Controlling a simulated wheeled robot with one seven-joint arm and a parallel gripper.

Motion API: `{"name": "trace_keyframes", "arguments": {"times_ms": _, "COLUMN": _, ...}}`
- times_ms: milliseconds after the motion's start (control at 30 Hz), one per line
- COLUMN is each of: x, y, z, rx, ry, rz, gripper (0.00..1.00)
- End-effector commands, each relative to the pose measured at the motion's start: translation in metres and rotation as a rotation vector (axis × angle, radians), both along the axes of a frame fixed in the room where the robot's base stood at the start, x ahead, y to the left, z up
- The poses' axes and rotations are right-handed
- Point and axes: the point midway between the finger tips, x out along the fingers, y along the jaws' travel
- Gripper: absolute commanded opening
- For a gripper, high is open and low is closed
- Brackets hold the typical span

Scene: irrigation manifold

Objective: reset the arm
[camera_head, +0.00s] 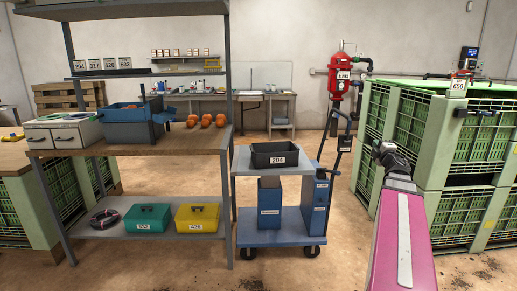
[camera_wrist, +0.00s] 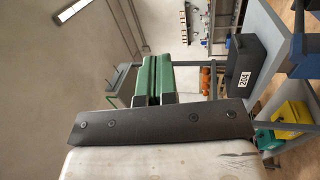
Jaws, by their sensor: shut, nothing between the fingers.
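My arm rises at the lower right of the head view, its magenta link pointing away from me. My gripper (camera_head: 384,150) is at its far end, small and dark, in front of the green crates. In the wrist view my gripper (camera_wrist: 157,62) shows two green fingers side by side, shut with nothing between them. The fingers touch no object that I can see.
Stacked green crates (camera_head: 378,108) stand close by the arm. Left of it is a blue trolley (camera_head: 270,236) carrying a black bin marked 204 (camera_head: 275,155). A shelf unit (camera_head: 170,143) stands further left. Bare floor (camera_head: 345,222) shows between trolley and crates.

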Motion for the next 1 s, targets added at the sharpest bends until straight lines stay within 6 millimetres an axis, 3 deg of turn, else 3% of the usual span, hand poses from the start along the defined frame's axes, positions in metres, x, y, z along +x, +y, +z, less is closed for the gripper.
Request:
{"name": "trace_keyframes", "arguments": {"times_ms": 367, "x": 0.009, "y": 0.012, "z": -0.038, "rx": 0.216, "ry": 0.056, "rz": -0.12, "gripper": 0.0}}
{"name": "trace_keyframes", "arguments": {"times_ms": 567, "x": 0.011, "y": 0.028, "z": -0.081, "rx": 0.413, "ry": 0.135, "rz": -0.23, "gripper": 0.0}}
{"name": "trace_keyframes", "arguments": {"times_ms": 767, "x": -0.001, "y": 0.068, "z": -0.165, "rx": 0.723, "ry": 0.324, "rz": -0.409, "gripper": 0.0}}
{"name": "trace_keyframes", "arguments": {"times_ms": 1000, "x": -0.051, "y": 0.151, "z": -0.282, "rx": 1.071, "ry": 0.682, "rz": -0.662, "gripper": 0.0}}
